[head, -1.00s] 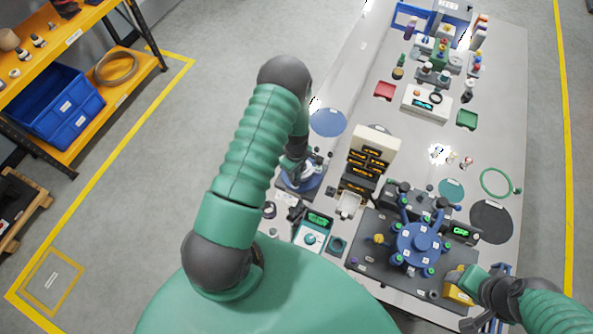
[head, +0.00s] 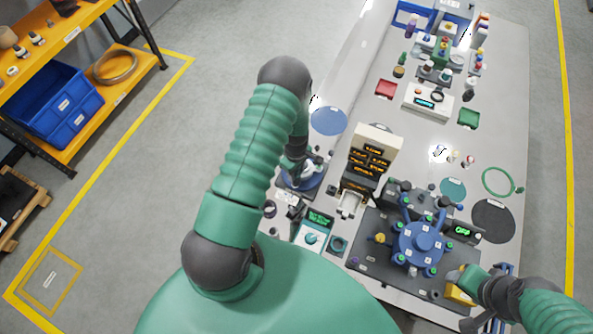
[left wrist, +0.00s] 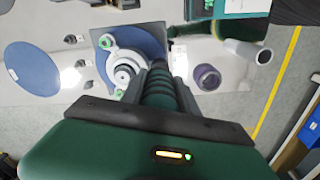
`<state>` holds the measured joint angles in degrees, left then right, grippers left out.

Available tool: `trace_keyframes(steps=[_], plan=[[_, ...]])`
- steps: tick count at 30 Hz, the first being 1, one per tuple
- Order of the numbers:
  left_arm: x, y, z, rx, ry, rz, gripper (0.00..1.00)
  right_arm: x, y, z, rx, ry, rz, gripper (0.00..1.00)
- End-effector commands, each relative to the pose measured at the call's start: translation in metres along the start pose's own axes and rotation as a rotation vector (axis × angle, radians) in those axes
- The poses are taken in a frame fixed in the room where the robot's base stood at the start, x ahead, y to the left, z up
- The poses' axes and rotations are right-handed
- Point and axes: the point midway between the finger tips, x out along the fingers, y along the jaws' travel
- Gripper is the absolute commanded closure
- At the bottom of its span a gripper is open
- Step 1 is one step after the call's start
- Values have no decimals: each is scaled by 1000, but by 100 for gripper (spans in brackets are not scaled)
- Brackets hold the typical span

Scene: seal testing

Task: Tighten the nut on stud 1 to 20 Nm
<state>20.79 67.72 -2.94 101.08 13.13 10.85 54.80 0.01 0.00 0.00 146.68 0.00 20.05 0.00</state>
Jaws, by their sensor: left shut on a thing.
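The blue round flange (head: 404,257) with several studs around it stands on a dark plate at the lower right in the head view. The stud numbers are too small to read, so I cannot tell which is stud 1. My left gripper (left wrist: 160,78) is shut on a dark green ribbed handle (left wrist: 160,94) in the left wrist view.
A beige rack with amber displays (head: 375,140) stands left of the flange. A small green-lit display (head: 462,231) stands right of it. A dark disc (head: 493,221) and a green ring (head: 497,181) lie on the right.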

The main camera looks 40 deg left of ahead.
Motion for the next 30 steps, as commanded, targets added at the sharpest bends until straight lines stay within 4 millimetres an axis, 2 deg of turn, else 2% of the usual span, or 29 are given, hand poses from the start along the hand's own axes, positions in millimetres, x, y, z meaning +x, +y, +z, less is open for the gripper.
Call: trace_keyframes(steps=[24, 30], plan=[[2, 0, 1, 0, -1, -1, 100, 3, 0, 1, 0, 0, 0, 45], [-9, 1, 0, 1, 0, 0, 100, -5, 0, -1, 0, 0, 0, 45]])
